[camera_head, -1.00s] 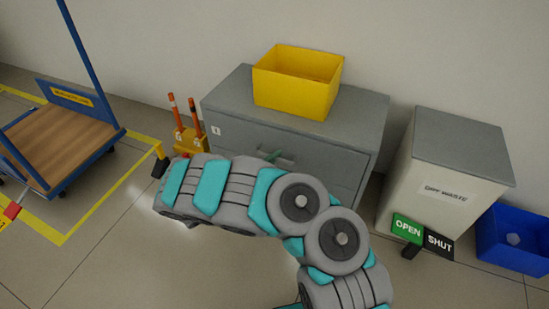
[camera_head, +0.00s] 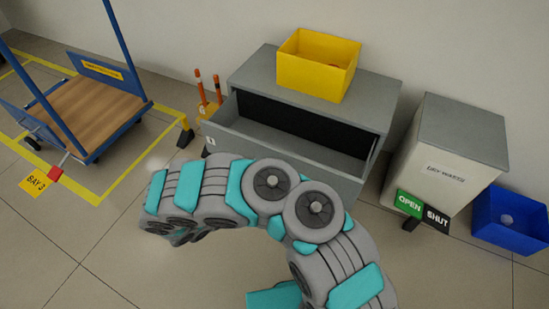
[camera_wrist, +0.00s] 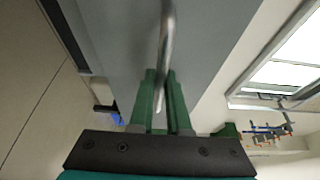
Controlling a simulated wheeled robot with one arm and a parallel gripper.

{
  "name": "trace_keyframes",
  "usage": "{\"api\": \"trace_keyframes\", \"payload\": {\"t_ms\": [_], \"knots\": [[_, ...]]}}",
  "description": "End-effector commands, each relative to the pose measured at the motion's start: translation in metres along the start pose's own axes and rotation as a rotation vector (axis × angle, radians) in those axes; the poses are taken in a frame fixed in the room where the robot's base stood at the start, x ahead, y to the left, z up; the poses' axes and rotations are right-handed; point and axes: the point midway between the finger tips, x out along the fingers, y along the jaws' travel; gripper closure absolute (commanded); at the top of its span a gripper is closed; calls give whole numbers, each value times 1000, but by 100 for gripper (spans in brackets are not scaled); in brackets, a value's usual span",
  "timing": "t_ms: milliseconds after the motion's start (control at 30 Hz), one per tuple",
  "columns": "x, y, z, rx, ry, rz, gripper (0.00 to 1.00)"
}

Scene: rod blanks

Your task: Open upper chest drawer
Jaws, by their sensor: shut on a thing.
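The grey chest (camera_head: 376,97) stands against the wall. Its upper drawer (camera_head: 229,139) is pulled well out, showing a dark, empty-looking interior. The drawer's metal handle (camera_wrist: 167,28) runs between the green fingers of my gripper (camera_wrist: 162,80) in the wrist view. The fingers are shut on the handle. In the head view my arm hides the gripper, the handle and much of the chest's lower front.
A yellow bin (camera_head: 310,76) sits on the chest. Right of it stand a pale waste cabinet (camera_head: 440,160), OPEN and SHUT signs (camera_head: 409,204), and a blue bin (camera_head: 512,232). A wooden-decked cart (camera_head: 90,112) is at left. Floor in front is clear.

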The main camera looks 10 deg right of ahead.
Motion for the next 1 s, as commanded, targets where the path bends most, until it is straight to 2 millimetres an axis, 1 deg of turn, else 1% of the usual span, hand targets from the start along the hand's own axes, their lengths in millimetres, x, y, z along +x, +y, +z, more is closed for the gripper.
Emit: {"api": "trace_keyframes", "payload": {"t_ms": [33,200,533,567,800,1000], "knots": [[-5,-2,-2,-2,-1,0,100],[-13,0,-5,-1,0,1,100],[-13,1,-5,0,0,1,100],[-13,1,-5,0,0,1,82],[-13,1,-5,0,0,0,55],[-13,0,-5,0,0,0,55]]}}
